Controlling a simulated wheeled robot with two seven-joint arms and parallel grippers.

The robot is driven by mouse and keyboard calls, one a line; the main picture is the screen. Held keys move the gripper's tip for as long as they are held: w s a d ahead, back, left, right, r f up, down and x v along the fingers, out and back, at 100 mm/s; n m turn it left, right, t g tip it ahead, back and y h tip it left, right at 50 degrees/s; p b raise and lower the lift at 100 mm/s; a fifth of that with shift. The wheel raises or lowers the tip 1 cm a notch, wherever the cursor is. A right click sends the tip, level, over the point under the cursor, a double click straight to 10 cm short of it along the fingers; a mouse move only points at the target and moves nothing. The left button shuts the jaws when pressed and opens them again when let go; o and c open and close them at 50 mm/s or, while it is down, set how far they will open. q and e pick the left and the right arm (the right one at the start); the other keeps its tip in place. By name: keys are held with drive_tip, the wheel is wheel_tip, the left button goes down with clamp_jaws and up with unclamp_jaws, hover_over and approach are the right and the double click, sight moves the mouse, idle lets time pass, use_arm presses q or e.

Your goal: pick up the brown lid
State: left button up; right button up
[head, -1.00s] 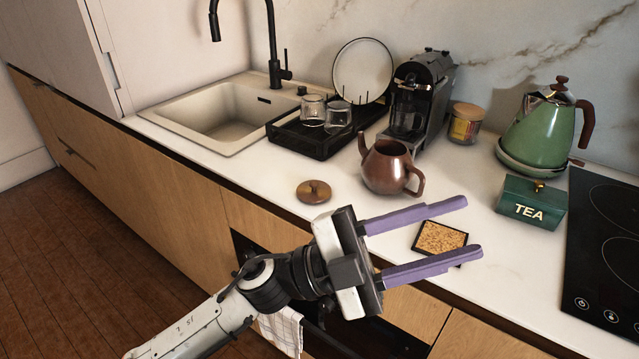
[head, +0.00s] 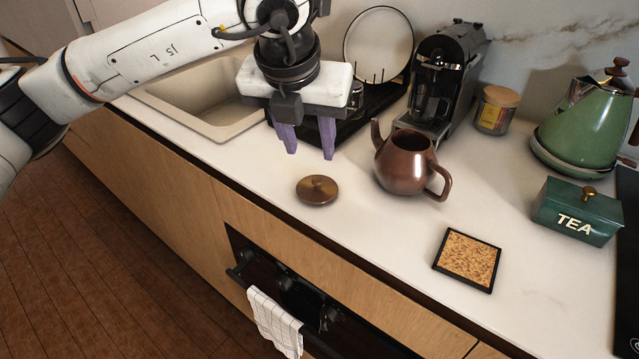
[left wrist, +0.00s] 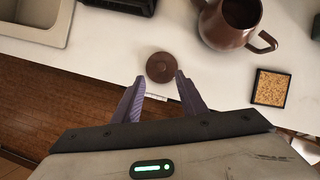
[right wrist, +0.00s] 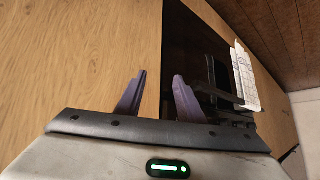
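The brown lid (head: 317,190), round with a small knob, lies flat on the white counter near its front edge. It also shows in the left wrist view (left wrist: 160,67), ahead of the fingertips and roughly between their lines. My left gripper (head: 308,154) is open and empty, fingers pointing down, above the counter and apart from the lid. In the left wrist view its purple fingers (left wrist: 158,78) are spread. My right gripper (right wrist: 158,74) is open and empty in the right wrist view, facing the wooden cabinet front. It is not in the head view.
A brown teapot (head: 403,163) without a lid stands right of the lid. A cork coaster (head: 467,260), green TEA box (head: 577,211) and green kettle (head: 580,125) are farther right. The black drying rack (head: 345,131) and sink (head: 205,105) lie behind. A towel (head: 274,322) hangs below.

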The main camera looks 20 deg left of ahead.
sight(317, 179)
use_arm(q)
drive_tip(key=x, duration=0.4)
drive_tip(key=shift+s+f+p, duration=0.1)
drive_tip(key=shift+f+p, duration=0.05)
drive_tip(key=shift+p, duration=0.15)
drive_tip(key=p+x, duration=0.1)
drive_tip(key=x, duration=0.3)
drive_tip(key=shift+f, duration=0.65)
clamp_jaws()
